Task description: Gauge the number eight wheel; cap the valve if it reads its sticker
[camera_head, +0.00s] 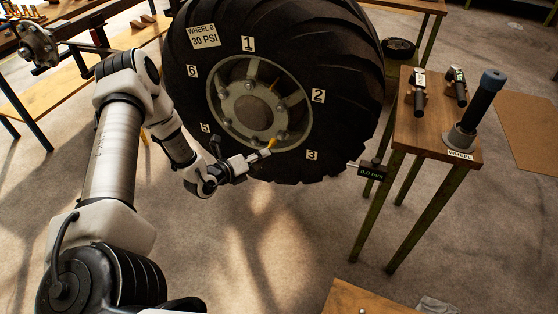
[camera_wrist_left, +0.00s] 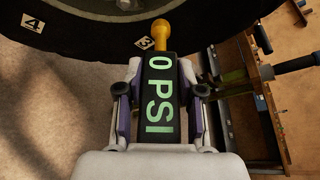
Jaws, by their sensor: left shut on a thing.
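The big black wheel (camera_head: 330,75) stands upright in the head view, and its sticker (camera_head: 203,36) reads WHEEL 8, 30 PSI. White number tags surround its grey hub (camera_head: 255,110). My left gripper (camera_head: 238,167) is in front of the wheel's lower part, shut on a dark pressure gauge (camera_wrist_left: 160,105) that reads 0 PSI in the left wrist view. The gauge's yellow tip (camera_head: 272,144) points up toward the hub's lower edge; I cannot tell whether it touches a valve. I cannot make out the valve or a cap. My right gripper is not in view.
A wooden stand (camera_head: 405,130) at the right carries two handheld tools (camera_head: 419,92) (camera_head: 458,86) and a blue-topped dark post (camera_head: 483,103). A device reading 0.0 mm (camera_head: 370,172) shows by its left edge. Floor below the wheel is clear.

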